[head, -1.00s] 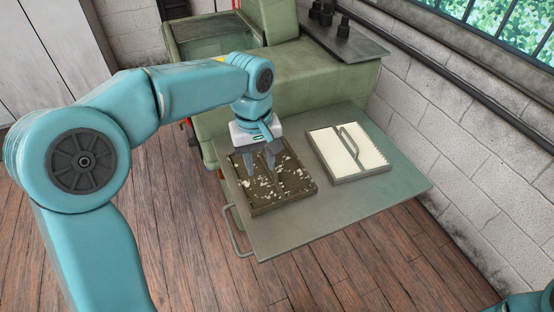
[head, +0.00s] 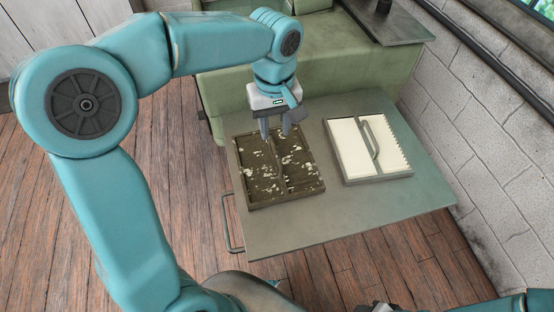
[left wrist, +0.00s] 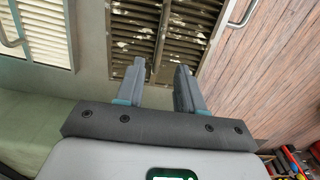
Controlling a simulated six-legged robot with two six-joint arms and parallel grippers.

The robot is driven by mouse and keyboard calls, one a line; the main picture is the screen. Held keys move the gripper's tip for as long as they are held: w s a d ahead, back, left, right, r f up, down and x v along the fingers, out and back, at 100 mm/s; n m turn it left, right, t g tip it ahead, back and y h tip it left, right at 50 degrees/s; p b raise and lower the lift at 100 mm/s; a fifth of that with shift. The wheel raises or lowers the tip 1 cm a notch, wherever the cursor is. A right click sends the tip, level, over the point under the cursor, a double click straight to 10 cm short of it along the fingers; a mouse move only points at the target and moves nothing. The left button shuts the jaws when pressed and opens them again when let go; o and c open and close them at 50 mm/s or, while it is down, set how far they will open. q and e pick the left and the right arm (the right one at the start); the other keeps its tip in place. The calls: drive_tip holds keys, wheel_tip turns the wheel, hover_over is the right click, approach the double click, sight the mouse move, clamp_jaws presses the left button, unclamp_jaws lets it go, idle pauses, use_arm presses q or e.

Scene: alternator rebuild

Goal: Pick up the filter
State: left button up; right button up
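A dirty, dark framed filter (head: 257,201) with pale debris on its pleats lies on the left of the grey metal shelf. A bar runs across its middle; it also shows in the left wrist view (left wrist: 178,52). A clean white filter (head: 349,138) with a grey frame and handle lies on the right of the shelf. My left gripper (head: 276,137) is open and empty. Its fingers point down over the far part of the dirty filter. In the left wrist view the open fingers (left wrist: 159,67) stand either side of the bar's line, apparently not touching it. My right gripper is not in view.
The grey shelf (head: 310,228) has bare room in front of and between the filters. A loop handle (head: 228,222) sticks out on its left edge. A green cabinet body (head: 345,70) rises behind, and a block wall (head: 490,120) stands at right.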

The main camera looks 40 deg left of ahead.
sight(275, 151)
use_arm(q)
drive_tip(key=f, duration=0.8)
drive_tip(key=shift+s+d+f, duration=0.15)
drive_tip(key=shift+d+f, duration=0.05)
drive_tip(key=shift+f, duration=0.35)
drive_tip(key=shift+r, duration=0.1)
clamp_jaws()
